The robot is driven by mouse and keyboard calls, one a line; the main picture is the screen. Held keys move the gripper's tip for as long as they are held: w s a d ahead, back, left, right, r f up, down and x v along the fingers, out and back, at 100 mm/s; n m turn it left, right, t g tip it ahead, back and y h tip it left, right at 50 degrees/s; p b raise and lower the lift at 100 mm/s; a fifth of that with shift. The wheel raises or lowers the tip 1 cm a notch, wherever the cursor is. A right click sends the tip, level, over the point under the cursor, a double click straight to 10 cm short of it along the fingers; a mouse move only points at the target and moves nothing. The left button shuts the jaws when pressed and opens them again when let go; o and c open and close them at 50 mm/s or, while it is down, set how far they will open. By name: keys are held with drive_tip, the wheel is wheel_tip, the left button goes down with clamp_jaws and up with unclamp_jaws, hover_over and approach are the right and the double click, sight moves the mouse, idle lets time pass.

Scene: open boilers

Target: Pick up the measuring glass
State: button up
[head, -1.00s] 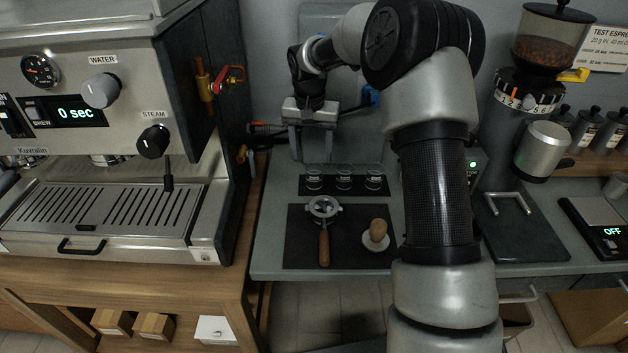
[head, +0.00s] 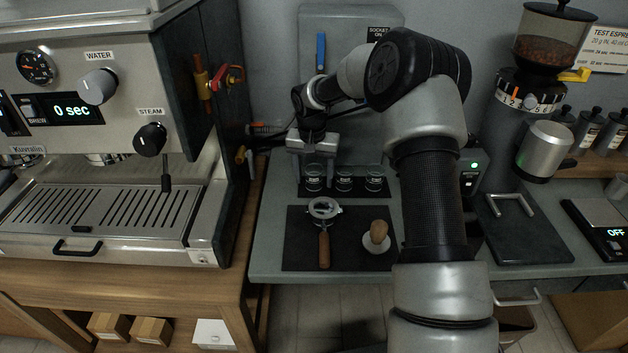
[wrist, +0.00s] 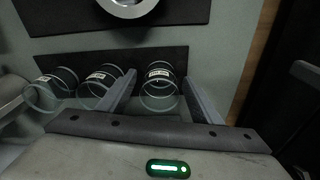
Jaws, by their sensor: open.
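Three small clear measuring glasses stand upright in a row on a narrow black mat: left (head: 313,184), middle (head: 344,184) and right (head: 375,184) in the head view. Each has a dark band with a white label. My gripper (head: 313,180) points down at the left glass, fingers open. In the wrist view, this same glass (wrist: 159,92) appears between the two fingers (wrist: 161,82), with a gap on each side and nothing gripped. The other two glasses (wrist: 103,88) (wrist: 50,88) lie to its left there, one close beside a finger.
A larger black mat (head: 290,255) in front holds a portafilter (head: 324,235) and a wooden-handled tamper (head: 378,235). The espresso machine (head: 110,130) stands at left, the grinder (head: 530,90) at right. A grey counter strip (head: 272,205) is bare.

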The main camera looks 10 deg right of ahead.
drive_tip(key=c, duration=1.2)
drive_tip(key=shift+o, duration=0.2)
drive_tip(key=shift+r, duration=0.1)
